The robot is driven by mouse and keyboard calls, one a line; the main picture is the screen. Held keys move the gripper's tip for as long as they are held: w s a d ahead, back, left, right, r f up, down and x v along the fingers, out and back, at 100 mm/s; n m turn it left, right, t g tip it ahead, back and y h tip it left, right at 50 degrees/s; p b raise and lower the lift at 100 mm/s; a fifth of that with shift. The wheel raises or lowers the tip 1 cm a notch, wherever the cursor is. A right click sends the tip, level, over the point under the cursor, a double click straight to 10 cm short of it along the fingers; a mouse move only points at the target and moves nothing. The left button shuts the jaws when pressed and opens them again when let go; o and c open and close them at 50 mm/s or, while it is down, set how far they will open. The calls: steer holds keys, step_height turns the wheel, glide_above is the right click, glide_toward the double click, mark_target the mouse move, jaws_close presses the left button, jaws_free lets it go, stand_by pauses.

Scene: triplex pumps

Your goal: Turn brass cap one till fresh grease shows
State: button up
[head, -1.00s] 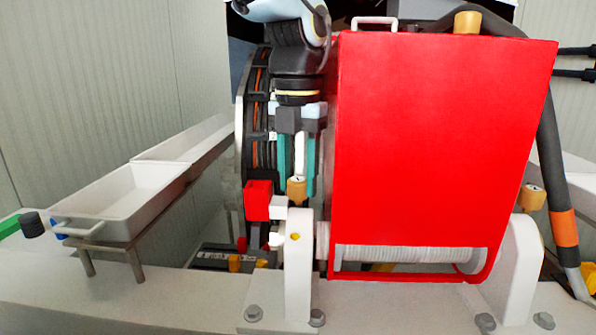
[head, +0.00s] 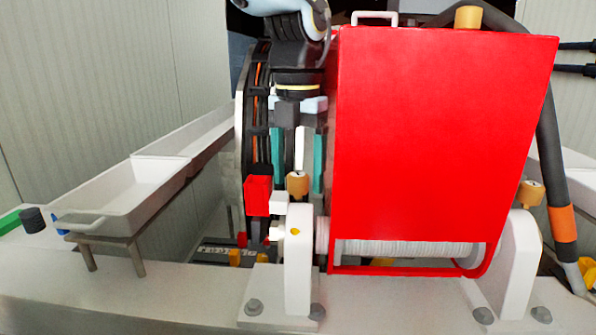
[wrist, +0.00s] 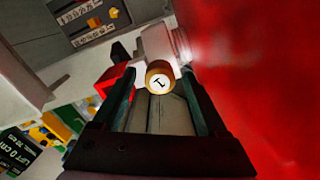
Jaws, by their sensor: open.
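Brass cap one (head: 297,183) sits upright on top of the left white bearing pedestal (head: 298,265). In the wrist view the cap (wrist: 159,77) shows its round top marked "1". A small yellow spot (head: 295,232) shows on the pedestal's face below the cap; I cannot tell for sure that it is grease. My gripper (head: 298,180) points down with its teal fingers spread apart. One finger is on each side of the cap, with a visible gap. In the wrist view the cap shows between the fingertips (wrist: 157,82).
A large red guard (head: 430,140) stands close to the right of my gripper. A red block (head: 258,195) is just left. A white trough (head: 125,200) lies left.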

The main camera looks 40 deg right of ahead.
mark_target(298, 174)
step_height(298, 174, up, 11)
stand_by(0.8)
steer(key=shift+f, duration=0.15)
